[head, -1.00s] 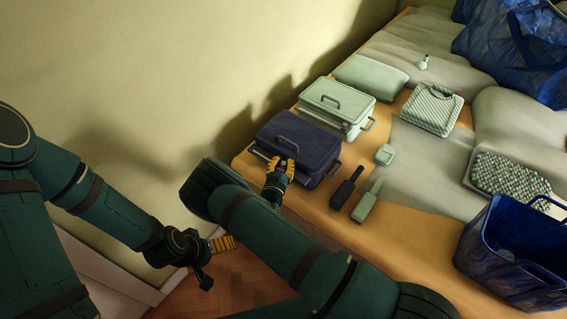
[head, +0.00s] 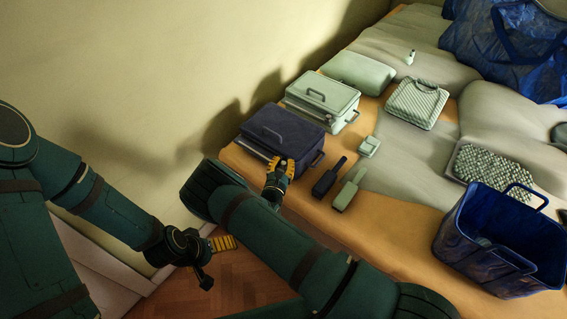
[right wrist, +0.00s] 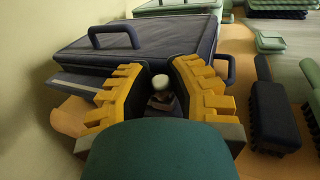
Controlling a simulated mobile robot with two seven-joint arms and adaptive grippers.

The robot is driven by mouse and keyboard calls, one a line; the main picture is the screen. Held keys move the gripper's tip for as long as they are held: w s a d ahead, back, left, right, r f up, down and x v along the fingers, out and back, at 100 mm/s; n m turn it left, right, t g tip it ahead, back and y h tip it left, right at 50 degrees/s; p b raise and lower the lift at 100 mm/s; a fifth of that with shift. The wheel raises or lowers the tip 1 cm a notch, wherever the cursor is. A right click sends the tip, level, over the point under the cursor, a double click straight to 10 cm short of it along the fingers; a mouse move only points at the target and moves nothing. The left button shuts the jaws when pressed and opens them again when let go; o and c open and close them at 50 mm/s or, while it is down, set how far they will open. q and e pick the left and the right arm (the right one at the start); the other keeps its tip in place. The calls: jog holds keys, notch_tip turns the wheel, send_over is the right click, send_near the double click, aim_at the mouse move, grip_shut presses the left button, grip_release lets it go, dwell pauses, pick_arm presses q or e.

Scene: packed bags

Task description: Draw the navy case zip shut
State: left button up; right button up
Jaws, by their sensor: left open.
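The navy case (head: 283,135) lies flat with its handle on top, near the table's edge by the wall. A pale strip shows along the left part of its front side, also in the right wrist view (right wrist: 82,82). My right gripper (head: 279,164) is at the case's front, towards its right end. In the right wrist view its yellow fingers (right wrist: 160,95) stand apart. A small pale round knob (right wrist: 160,82) on a dark piece, perhaps the zip pull, shows between them; contact cannot be told. My left gripper (head: 222,243) is open and empty, low and away from the table.
A mint case (head: 322,92) stands just behind the navy one. A dark brush-like item (head: 329,177) and a green one (head: 348,190) lie right of my right gripper. A blue basket (head: 490,250) stands at the right. The wall is close at the left.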

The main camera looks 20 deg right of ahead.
jog(key=shift+o, duration=0.9)
jog(key=shift+s+d, duration=0.15)
jog(key=v, duration=0.7)
jog(key=shift+s, duration=0.2)
